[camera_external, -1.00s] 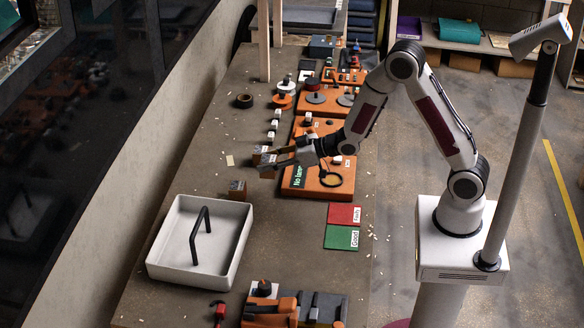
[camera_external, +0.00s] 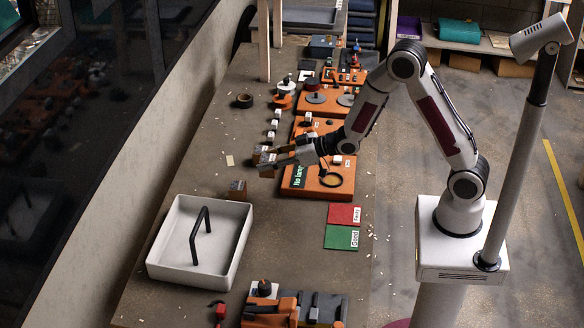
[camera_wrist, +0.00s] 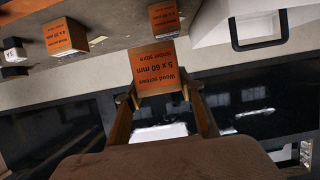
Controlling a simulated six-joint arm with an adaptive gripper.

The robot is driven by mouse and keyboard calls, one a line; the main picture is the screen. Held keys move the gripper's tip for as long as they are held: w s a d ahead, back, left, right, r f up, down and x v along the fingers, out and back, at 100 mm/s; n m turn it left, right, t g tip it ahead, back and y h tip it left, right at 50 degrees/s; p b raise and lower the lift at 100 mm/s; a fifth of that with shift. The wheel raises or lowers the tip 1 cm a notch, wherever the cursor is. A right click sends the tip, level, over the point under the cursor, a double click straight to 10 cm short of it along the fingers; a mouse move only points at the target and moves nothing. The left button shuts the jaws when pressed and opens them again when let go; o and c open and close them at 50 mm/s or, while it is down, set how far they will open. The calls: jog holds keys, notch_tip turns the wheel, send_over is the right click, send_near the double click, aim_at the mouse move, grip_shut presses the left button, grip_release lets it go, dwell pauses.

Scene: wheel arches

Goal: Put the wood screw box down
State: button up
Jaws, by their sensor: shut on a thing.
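The wood screw box (camera_wrist: 157,68), an orange-topped cardboard box labelled "Wood screws 5 x 60 mm", is between the fingers of my gripper (camera_wrist: 160,92) in the wrist view. My gripper is shut on it. In the external view my gripper (camera_external: 280,160) reaches left over the workbench, with the box (camera_external: 267,170) at its tips. I cannot tell clearly whether the box's underside touches the bench.
A similar box (camera_external: 238,190) stands near the white handled tray (camera_external: 239,246). Another labelled box (camera_wrist: 63,37) shows left in the wrist view. Orange boards (camera_external: 296,187) and small white blocks lie close by. Bare bench (camera_external: 200,165) is free to the left.

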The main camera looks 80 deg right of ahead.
jog(key=w+a+r, duration=0.2)
jog(key=w+a, duration=0.1)
jog(key=a, duration=0.5)
jog(key=w+a+r, duration=0.2)
jog(key=w+a, duration=0.1)
jog(key=a, duration=0.6)
jog(key=w+a+r, duration=0.2)
jog(key=w+a, duration=0.2)
jog(key=a, duration=0.5)
jog(key=shift+f, duration=0.1)
send_near(207, 247)
jog(key=w+r, duration=0.1)
jog(key=w, duration=0.2)
jog(key=w+r, duration=0.1)
jog(key=shift+w+r, duration=0.3)
jog(key=shift+r, duration=0.05)
jog(key=w, duration=0.3)
jog(key=shift+w+d+r, duration=0.1)
jog(key=shift+r, duration=0.1)
jog(key=shift+w, duration=0.65)
